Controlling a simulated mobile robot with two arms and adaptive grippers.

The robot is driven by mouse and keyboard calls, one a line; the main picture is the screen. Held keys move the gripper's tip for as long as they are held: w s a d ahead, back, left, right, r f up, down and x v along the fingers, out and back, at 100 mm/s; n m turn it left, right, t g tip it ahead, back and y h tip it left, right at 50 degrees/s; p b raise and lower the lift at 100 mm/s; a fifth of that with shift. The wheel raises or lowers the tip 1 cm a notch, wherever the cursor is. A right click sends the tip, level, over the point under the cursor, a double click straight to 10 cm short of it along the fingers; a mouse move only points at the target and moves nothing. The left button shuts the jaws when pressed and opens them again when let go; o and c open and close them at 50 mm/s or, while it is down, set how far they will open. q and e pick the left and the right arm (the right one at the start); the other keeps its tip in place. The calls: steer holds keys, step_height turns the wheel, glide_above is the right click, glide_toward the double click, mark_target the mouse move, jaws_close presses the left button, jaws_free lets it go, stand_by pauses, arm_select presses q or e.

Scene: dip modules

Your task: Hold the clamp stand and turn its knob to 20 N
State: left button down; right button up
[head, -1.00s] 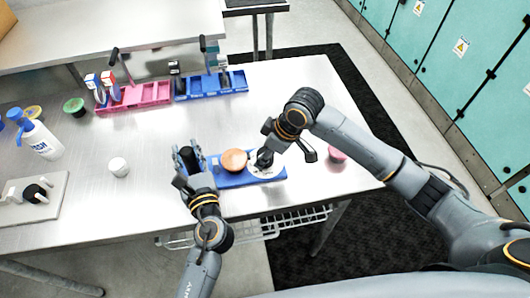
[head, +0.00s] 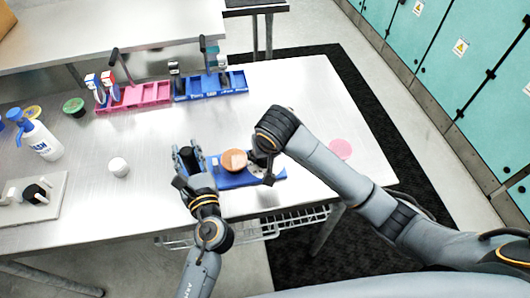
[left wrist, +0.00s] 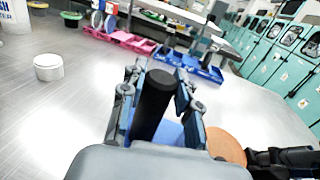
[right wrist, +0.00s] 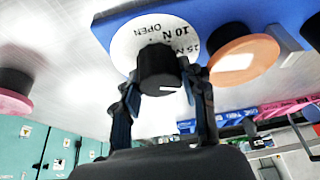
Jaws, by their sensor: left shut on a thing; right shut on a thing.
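The clamp stand has a blue base (head: 232,181), a dark upright post (left wrist: 153,103) at its left end and an orange-brown disc (head: 234,160) in the middle. My left gripper (head: 188,160) is shut on the post. At the right end is a white dial (right wrist: 130,42) with a black knob (right wrist: 158,68); the right wrist view shows OPEN, 10 N and 15 N. My right gripper (right wrist: 162,90) is shut on the knob. A white line shows on the knob's lower edge, away from OPEN and 10 N. The gripper hides part of the dial, and the 20 N mark is not readable.
A pink disc (head: 340,149) lies right of the stand. A pink tray (head: 135,98) and a blue tray (head: 210,87) stand behind. The table's front edge is close.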

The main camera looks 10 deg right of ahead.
steer(key=shift+m+h, duration=0.5)
steer(key=shift+m, duration=1.1)
steer(key=o, duration=1.2)
steer(key=shift+c, duration=0.2)
steer(key=shift+r, duration=0.1)
